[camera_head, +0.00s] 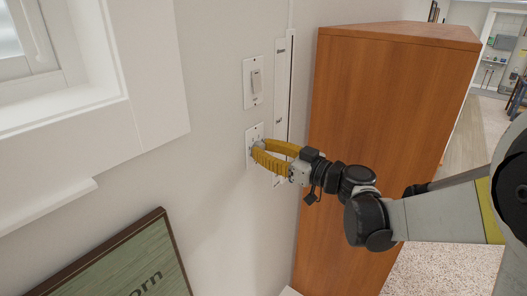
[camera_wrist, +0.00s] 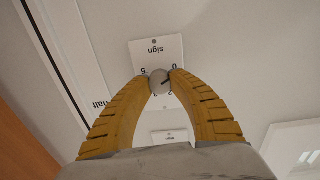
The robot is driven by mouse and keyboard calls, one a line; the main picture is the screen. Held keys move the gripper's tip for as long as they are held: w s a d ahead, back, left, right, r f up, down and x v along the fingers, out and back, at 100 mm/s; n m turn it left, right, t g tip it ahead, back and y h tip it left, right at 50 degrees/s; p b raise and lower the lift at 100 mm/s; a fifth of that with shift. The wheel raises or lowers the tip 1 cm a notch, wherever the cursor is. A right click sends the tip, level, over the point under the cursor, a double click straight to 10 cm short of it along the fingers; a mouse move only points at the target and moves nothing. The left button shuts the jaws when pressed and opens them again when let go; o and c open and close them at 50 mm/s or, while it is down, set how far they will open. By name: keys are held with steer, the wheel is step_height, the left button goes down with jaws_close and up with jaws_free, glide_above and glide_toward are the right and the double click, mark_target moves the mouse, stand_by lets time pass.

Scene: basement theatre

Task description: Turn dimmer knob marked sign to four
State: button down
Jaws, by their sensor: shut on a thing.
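The dimmer knob (camera_wrist: 160,83) is a small grey round knob on a white wall plate (camera_wrist: 143,51) marked "sign", which appears upside down in the wrist view. Digits stand around the knob; 0 and 2 show on its right, 3 below it and 5 on its left. A dark pointer line shows on the knob face, but its exact reading is hard to tell. My gripper (camera_wrist: 160,80) has its two yellow fingers closed on the knob's sides. In the head view my gripper (camera_head: 257,147) reaches the plate (camera_head: 250,134) on the wall, with the knob hidden by the fingers.
A white rocker switch plate (camera_head: 254,82) is above the dimmer. A tall narrow panel (camera_head: 282,90) runs beside both. A wooden cabinet (camera_head: 385,110) stands close on the right. A window frame (camera_head: 150,85) and a green framed sign (camera_head: 125,265) are on the left.

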steer(key=m+b, duration=0.2)
steer(key=m, duration=0.3)
steer(key=shift+f, duration=0.1)
steer(key=m+b, duration=0.2)
steer(key=m, duration=0.2)
steer(key=shift+m, duration=0.3)
steer(key=m+b, duration=0.1)
steer(key=m, duration=0.3)
steer(key=shift+g, duration=0.4)
steer(key=m+b, duration=0.1)
steer(key=m, duration=0.4)
steer(key=shift+m, duration=0.4)
steer(key=m+b, duration=0.1)
steer(key=m, duration=0.3)
steer(key=m+b, duration=0.1)
steer(key=m, duration=0.3)
steer(key=shift+m, duration=0.4)
steer(key=m+b, duration=0.1)
steer(key=m, duration=0.4)
steer(key=shift+y, duration=0.4)
steer(key=m, duration=0.4)
steer(key=shift+m, duration=0.5)
